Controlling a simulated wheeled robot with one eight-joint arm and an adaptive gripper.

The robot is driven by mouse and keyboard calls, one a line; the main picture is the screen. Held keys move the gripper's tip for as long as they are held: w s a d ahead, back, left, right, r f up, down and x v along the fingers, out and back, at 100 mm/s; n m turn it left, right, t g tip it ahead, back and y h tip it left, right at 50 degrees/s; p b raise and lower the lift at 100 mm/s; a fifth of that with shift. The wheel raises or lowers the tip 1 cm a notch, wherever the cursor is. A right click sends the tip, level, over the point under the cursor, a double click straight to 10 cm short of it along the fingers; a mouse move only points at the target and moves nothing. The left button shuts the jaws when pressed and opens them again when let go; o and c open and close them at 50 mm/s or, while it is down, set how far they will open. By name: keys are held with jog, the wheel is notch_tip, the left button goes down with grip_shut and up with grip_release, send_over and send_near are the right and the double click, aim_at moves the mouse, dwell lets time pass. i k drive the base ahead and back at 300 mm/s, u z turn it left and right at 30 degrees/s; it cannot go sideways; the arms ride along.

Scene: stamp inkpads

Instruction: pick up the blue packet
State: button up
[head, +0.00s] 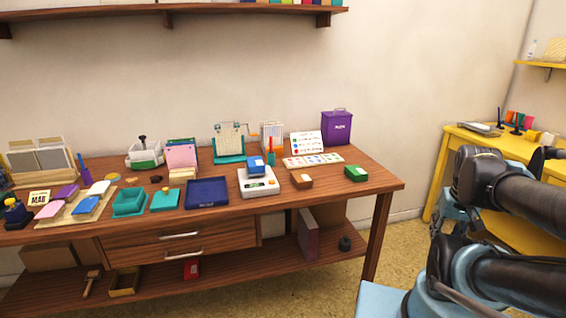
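A small blue packet (256,164) rests on top of the white scale (259,188) in the middle of the wooden table. A flat bright blue item (86,206) lies on a wooden board at the left; I cannot tell whether it is a packet or an inkpad. My arm's links show at the right edge, in front of the floor and the yellow table, well apart from both blue things. I cannot make out my gripper's fingers in this view.
The wooden table (326,193) is crowded at the left. A dark blue tray (206,193) stands left of the scale; a brown box (302,180) and green box (356,173) stand right of it. A purple bin (337,127) is behind. The table's right front corner is clear.

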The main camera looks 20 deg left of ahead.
aim_at(256, 164)
jog(key=z, duration=0.15)
jog(key=i, duration=0.3)
jog(key=u, duration=1.4)
